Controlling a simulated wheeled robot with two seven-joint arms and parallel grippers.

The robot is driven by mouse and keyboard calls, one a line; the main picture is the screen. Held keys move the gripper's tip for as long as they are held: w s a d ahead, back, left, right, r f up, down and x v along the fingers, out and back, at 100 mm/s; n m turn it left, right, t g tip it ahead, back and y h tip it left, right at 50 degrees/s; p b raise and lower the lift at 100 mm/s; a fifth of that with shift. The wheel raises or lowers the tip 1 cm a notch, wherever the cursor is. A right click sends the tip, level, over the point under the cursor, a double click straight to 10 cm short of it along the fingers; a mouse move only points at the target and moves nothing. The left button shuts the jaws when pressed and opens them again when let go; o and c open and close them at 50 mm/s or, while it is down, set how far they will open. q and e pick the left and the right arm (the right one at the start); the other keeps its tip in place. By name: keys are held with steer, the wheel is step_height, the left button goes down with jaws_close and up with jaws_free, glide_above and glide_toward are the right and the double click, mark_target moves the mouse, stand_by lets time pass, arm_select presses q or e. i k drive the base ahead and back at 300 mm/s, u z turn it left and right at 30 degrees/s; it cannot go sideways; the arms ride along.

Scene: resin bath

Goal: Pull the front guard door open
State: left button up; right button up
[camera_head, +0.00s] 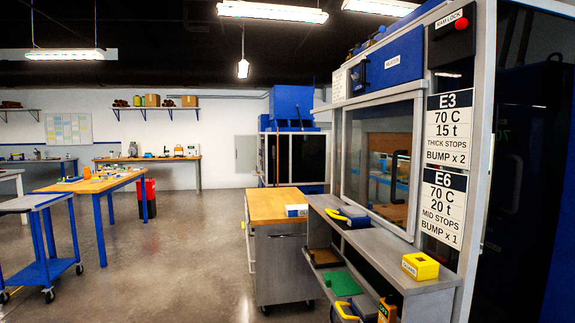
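The front guard door (375,132) is the grey-framed clear panel on the press at the right of the head view. A black vertical handle (394,178) is on its right part. The door looks shut, with its frame filling the opening. A wooden-coloured surface and some blue show dimly through the panel. Neither of my grippers is in view, so their place relative to the handle does not show.
A blue cart (45,268) is far left. Open floor (175,255) lies between.

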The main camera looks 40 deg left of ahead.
mark_target(417, 95)
steer(key=u, duration=0.15)
steer(key=k, duration=0.45)
steer(key=u, duration=0.4)
steer(key=i, duration=0.5)
steer(key=z, duration=0.05)
steer(key=k, duration=0.6)
steer(key=u, duration=0.4)
steer(key=i, duration=0.9)
steer(key=z, duration=0.4)
steer(key=i, duration=0.75)
steer(key=z, duration=0.65)
